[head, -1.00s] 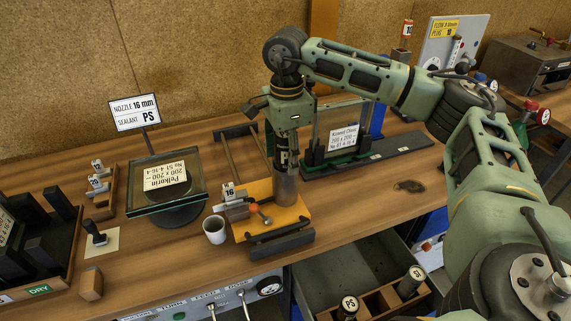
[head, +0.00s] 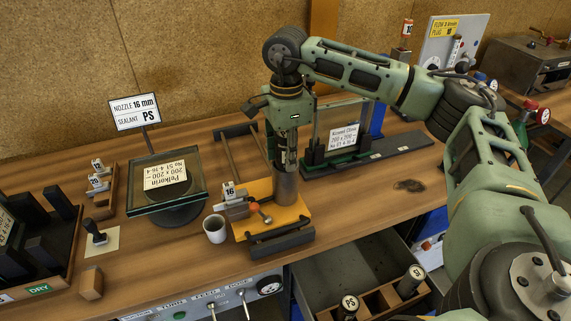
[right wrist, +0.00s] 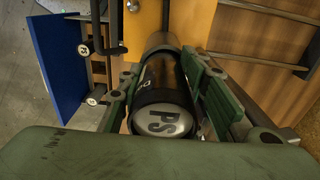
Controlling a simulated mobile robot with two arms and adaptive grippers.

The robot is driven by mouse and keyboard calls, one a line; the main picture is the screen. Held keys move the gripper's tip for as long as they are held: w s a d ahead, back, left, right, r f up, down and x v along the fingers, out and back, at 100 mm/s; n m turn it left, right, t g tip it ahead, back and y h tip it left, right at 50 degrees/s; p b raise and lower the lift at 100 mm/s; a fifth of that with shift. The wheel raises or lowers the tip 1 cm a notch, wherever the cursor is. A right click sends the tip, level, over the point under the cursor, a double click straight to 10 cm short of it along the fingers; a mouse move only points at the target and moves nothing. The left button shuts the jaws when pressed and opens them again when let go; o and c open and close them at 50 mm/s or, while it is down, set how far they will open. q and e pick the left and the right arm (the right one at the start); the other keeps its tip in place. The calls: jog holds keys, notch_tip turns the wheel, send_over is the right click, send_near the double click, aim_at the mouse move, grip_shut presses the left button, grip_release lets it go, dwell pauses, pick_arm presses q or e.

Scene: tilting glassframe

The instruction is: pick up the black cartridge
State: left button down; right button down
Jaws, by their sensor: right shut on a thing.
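The black cartridge (right wrist: 157,78) shows in the right wrist view, with a silver end cap marked PS facing the camera. My right gripper (right wrist: 165,90) is shut on it, with green fingers on both sides of its body. In the head view, my right gripper (head: 286,160) points down over the upright grey metal cylinder (head: 285,188) on the yellow stand (head: 292,212). The cartridge is mostly hidden there by the fingers. Its far end meets the grey cylinder; how deep it sits inside cannot be told. My left gripper is not in view.
A white cup (head: 214,230) and a tag marked 16 (head: 229,190) are close left of the cylinder. A glass pane in a green frame (head: 340,140) stands behind right. An open drawer (head: 325,272) below holds PS cartridges (head: 348,304). Free tabletop lies to the right.

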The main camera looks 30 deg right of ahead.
aim_at(285, 132)
jog(key=shift+r, duration=0.1)
notch_tip(285, 132, up, 9)
jog(key=shift+w+f+b, duration=0.1)
jog(key=shift+b, duration=0.75)
notch_tip(285, 132, up, 9)
jog(key=p, duration=0.2)
